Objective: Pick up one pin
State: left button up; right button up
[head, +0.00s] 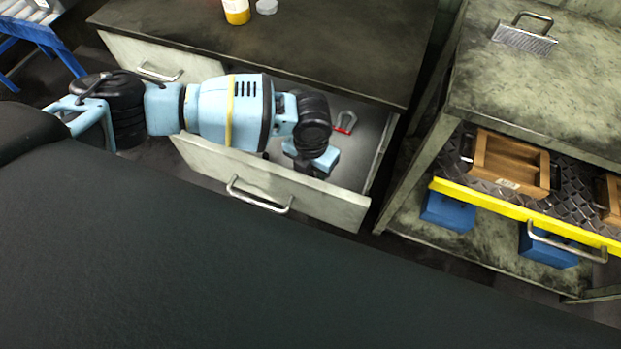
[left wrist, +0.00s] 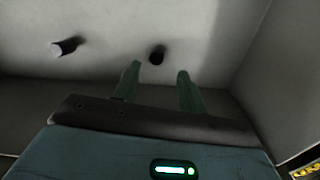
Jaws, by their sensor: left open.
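In the left wrist view, two small dark cylinders that look like pins are on the pale drawer floor. One pin (left wrist: 157,55) is just beyond the fingertips, in line with the gap between them. The other pin (left wrist: 66,47) is to the left, with a light end. My left gripper (left wrist: 157,72) is open, with nothing between its two green fingers. In the head view, my left arm reaches over the front of the open drawer (head: 330,201), and its gripper body (head: 318,160) is inside. The fingers and pins are hidden there. My right gripper is not in view.
A red-and-grey U-shaped item (head: 345,122) lies in the drawer, beside my arm. Drawer walls close in around the gripper. A yellow-labelled bottle (head: 237,12) stands on the cabinet top. A shelf unit (head: 545,95) with wooden boxes (head: 512,164) stands at the right.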

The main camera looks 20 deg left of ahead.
pick_arm(q)
jog(key=shift+f, duration=1.35)
jog(key=shift+c, duration=0.4)
grip_shut()
jog(key=shift+r, duration=0.1)
notch_tip(320, 180, up, 10)
jog(key=shift+p, duration=0.35)
